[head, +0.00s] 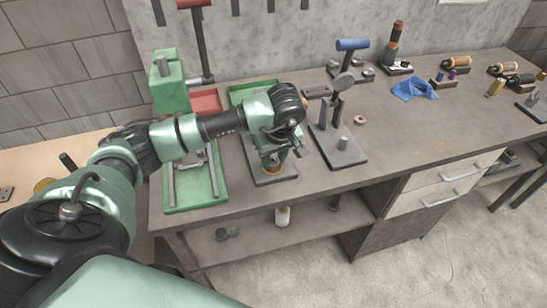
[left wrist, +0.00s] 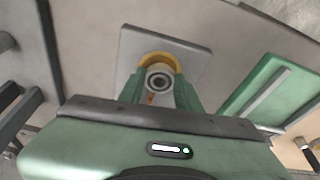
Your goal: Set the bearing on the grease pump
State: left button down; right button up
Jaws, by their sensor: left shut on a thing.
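My left gripper (head: 273,160) points down over a grey square plate (head: 272,180) near the front of the bench. In the left wrist view its green fingers (left wrist: 160,92) are shut on the bearing (left wrist: 159,79), a metal ring with a dark centre. Below the bearing is a round yellow part on the grey plate (left wrist: 190,52), which looks like the grease pump; its yellow rim (left wrist: 160,57) shows behind the bearing. I cannot tell whether the bearing touches it. In the head view the gripper hides the bearing. My right gripper is in neither view.
A green press (head: 170,88) with a green tray (head: 195,205) stands left of the plate. A grey-based tool stand (head: 345,155) is close on the right, with a small reddish ring (head: 360,120) beside it. A blue cloth (head: 415,88) lies farther right.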

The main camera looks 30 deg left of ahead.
pick_arm(q)
jog(key=shift+f+b, duration=0.35)
jog(key=shift+f, duration=0.05)
jog(key=c, duration=0.9)
grip_release()
jog(key=b+v, duration=0.1)
jog(key=v, duration=0.6)
jog(key=shift+r+b, duration=0.35)
jog(key=shift+b, duration=0.05)
